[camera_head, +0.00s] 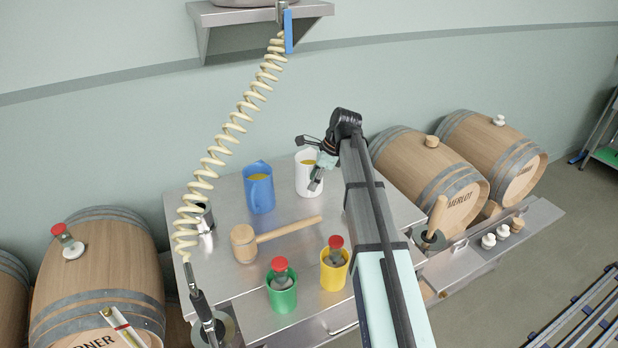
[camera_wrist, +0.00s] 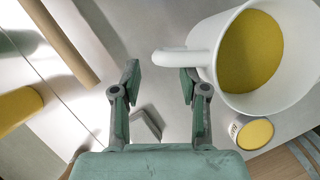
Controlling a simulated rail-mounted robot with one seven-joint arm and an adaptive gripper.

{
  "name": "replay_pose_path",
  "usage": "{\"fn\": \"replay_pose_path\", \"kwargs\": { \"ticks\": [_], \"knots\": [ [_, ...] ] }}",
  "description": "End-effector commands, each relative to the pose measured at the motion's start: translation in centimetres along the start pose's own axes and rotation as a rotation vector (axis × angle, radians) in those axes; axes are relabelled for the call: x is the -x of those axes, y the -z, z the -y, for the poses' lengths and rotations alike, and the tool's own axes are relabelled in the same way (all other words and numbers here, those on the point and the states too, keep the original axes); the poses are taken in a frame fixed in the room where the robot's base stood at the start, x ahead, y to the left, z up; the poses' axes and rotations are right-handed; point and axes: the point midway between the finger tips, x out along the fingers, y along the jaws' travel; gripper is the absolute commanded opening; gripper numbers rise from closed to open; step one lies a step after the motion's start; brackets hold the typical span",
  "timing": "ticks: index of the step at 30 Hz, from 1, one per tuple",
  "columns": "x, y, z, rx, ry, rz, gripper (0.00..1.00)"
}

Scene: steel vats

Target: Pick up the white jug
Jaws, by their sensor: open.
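The white jug (camera_head: 304,183) stands upright on the steel table, near the back, right of the blue jug (camera_head: 260,188). In the wrist view the white jug (camera_wrist: 210,38) is at the upper right, with yellow content inside. Its handle (camera_wrist: 178,58) points left, across the space just beyond my fingertips. My gripper (camera_wrist: 160,82) is open and empty, with one finger on each side of the handle's tip in the picture. Whether a finger touches the handle I cannot tell. In the head view my gripper (camera_head: 318,176) partly covers the jug's right side.
A wooden mallet (camera_head: 243,243) lies mid-table. A green cup (camera_head: 282,296) and a yellow cup (camera_head: 334,274) with red-capped items stand in front. A coiled hose (camera_head: 232,128) hangs at the left. Barrels (camera_head: 425,172) stand to the right. A steel shelf (camera_head: 260,14) is above.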

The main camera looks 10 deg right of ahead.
Motion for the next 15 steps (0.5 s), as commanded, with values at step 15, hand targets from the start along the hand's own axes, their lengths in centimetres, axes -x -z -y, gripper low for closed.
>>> {"fn": "replay_pose_path", "kwargs": {
  "ticks": [15],
  "knots": [
    [-3.8, 0.1, -0.1, 0.000, -0.001, -0.001, 0.44]
  ]
}}
